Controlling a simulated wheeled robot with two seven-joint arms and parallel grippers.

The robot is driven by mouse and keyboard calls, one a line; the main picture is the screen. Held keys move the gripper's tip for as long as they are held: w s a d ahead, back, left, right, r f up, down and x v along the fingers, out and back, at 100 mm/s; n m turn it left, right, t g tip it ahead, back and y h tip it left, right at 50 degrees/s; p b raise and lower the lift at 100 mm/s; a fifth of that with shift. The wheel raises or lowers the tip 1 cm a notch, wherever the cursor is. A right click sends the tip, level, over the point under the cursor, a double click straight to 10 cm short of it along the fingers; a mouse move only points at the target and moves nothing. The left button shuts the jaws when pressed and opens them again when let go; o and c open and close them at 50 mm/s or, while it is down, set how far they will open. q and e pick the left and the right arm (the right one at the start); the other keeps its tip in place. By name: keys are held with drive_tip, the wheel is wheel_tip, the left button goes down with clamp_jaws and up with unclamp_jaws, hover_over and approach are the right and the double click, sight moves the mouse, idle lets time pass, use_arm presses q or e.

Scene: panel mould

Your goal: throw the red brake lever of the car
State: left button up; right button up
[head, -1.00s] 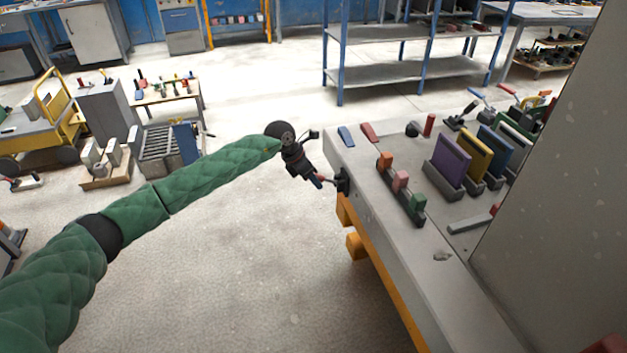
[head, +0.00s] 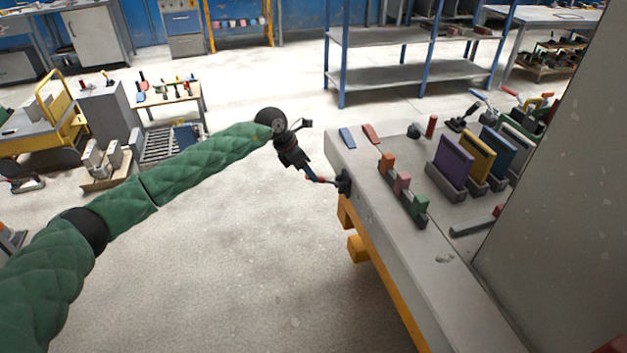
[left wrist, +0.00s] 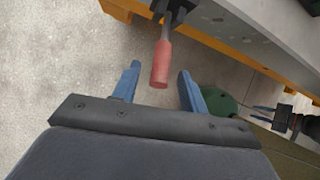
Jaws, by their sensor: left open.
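The red brake lever (left wrist: 161,62) hangs from a black bracket (left wrist: 175,9) on the bench side in the left wrist view. In the head view the small red lever (head: 325,180) sticks out left from its bracket (head: 343,182) at the bench edge. My left gripper (left wrist: 159,80) is open, with one blue finger on either side of the lever's free end. The left gripper (head: 311,177) is small in the head view. A dark gripper-like part by a green sleeve, probably my right gripper (left wrist: 262,112), shows at the right of the wrist view.
A large grey slab (head: 545,220) stands at the right.

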use_arm(q)
drive_tip(key=shift+v, duration=1.1)
drive_tip(key=shift+a+r, duration=0.2)
drive_tip(key=shift+r, duration=0.25)
use_arm(e)
drive_tip(key=shift+w+a+f, duration=0.15)
drive_tip(key=shift+a+f, duration=0.4)
drive_tip(key=shift+f, duration=0.15)
